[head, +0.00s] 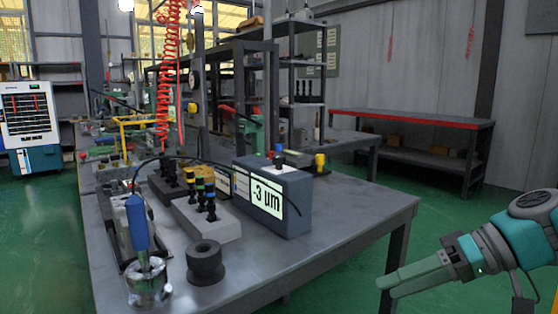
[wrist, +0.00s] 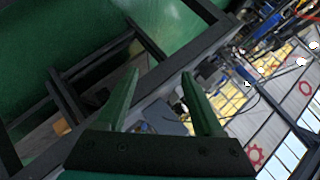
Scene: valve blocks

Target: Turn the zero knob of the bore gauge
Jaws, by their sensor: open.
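The bore gauge's grey display box (head: 292,200) stands on the near workbench in the head view and reads "-3 µm". A blue-handled probe (head: 138,222) stands upright in a shiny metal ring (head: 147,284) at the bench's near left. My gripper (head: 384,285) is at the lower right, off the bench's right edge and apart from the box. Its green fingers are open and empty in the wrist view (wrist: 160,74). The wrist view does not show the knob clearly.
A dark ring (head: 205,263) and a grey block with several black plugs (head: 207,222) stand left of the box. A black cable arches over the bench. The bench's right edge (head: 400,212) lies between my gripper and the box.

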